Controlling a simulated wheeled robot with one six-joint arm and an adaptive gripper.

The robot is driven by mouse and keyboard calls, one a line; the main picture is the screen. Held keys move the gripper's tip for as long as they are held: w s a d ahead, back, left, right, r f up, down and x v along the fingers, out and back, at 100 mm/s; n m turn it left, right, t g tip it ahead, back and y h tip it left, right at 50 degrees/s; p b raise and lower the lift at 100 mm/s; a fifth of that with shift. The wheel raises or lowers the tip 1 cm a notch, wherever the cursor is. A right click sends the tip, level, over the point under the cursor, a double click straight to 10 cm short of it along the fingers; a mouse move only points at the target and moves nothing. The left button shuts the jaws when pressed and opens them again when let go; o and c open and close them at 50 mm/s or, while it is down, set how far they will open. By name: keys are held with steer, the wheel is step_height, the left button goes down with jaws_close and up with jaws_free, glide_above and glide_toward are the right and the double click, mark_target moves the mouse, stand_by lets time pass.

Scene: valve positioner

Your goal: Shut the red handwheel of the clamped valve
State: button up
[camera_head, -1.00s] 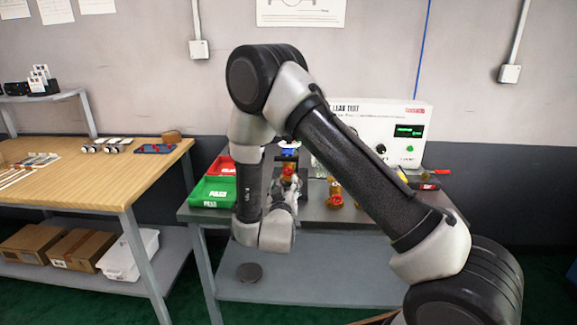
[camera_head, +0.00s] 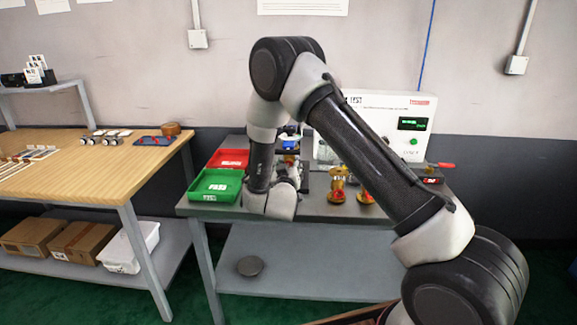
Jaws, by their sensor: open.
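A brass valve (camera_head: 290,145) stands at the back of the grey test bench, next to a blue part (camera_head: 289,137). It is small and partly covered by my arm, so I cannot make out its red handwheel or the clamp clearly. My gripper (camera_head: 287,168) is just in front of and below this valve in the picture, largely hidden behind my wrist. It is open, and I see nothing held in it. I cannot tell whether it touches the valve.
A green bin (camera_head: 214,187) and a red bin (camera_head: 229,158) are at left. A white test unit (camera_head: 411,125) stands behind. The wooden table (camera_head: 100,185) is further left.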

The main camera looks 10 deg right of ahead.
steer(key=c, duration=1)
steer(key=m, duration=0.5)
steer(key=shift+m, duration=0.4)
steer(key=m, duration=0.5)
steer(key=shift+s+d, duration=0.1)
steer(key=m, duration=0.5)
steer(key=shift+f+m, duration=0.15)
steer(key=shift+m, duration=0.25)
steer(key=shift+d+m, duration=0.1)
steer(key=shift+m, duration=2.1)
steer(key=shift+f, duration=0.1)
